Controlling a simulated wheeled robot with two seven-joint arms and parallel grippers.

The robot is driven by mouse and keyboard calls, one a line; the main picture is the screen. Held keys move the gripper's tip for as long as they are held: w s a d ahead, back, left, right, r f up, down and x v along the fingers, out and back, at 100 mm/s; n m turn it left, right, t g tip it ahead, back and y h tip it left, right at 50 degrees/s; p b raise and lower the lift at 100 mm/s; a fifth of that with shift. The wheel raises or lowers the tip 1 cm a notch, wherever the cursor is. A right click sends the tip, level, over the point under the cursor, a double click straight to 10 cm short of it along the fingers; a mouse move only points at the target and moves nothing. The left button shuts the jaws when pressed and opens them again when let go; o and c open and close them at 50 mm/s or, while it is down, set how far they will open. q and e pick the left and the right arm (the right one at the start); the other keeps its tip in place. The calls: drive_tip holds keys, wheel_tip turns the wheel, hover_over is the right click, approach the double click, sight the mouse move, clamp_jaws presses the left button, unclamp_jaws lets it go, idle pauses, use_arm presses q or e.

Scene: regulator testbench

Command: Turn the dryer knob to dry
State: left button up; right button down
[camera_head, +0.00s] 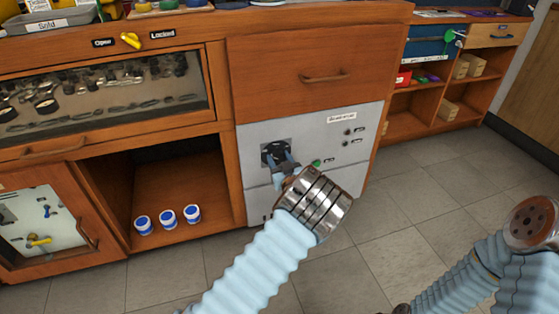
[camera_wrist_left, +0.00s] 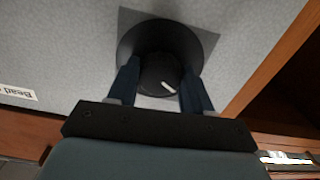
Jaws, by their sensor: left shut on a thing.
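The dryer knob (camera_head: 273,152) is a round black dial on a dark square plate, on the grey dryer panel (camera_head: 318,150) below the wide drawer. In the left wrist view, the knob (camera_wrist_left: 160,72) shows a short white pointer mark, and its dark disc lies behind it. My left gripper (camera_head: 281,166) is at the knob, its two blue fingers on either side of it. The left wrist view shows the fingers (camera_wrist_left: 160,88) shut on the knob's sides. The fingers hide part of the dial in the head view. My right arm's end shows at the right edge, without its fingers.
A green button (camera_head: 316,163) and small dark indicators sit right of the knob. Several cabinet parts surround it: a wide drawer (camera_head: 305,75) above, and an open cubby at left with white-and-blue jars (camera_head: 167,217). The tiled floor in front is clear.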

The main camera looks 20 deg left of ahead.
use_arm(q)
drive_tip(key=shift+c, duration=0.7)
drive_tip(key=shift+m, duration=0.4)
drive_tip(key=m+p, duration=0.1)
drive_tip(key=m, duration=0.4)
drive_tip(key=m+p, duration=0.1)
drive_tip(key=m, duration=0.5)
drive_tip(key=shift+m+p, duration=0.35)
drive_tip(key=shift+m, duration=0.05)
drive_tip(key=m+p, duration=0.1)
drive_tip(key=m, duration=0.5)
drive_tip(key=shift+d+m, duration=0.1)
drive_tip(key=shift+m, duration=2.6)
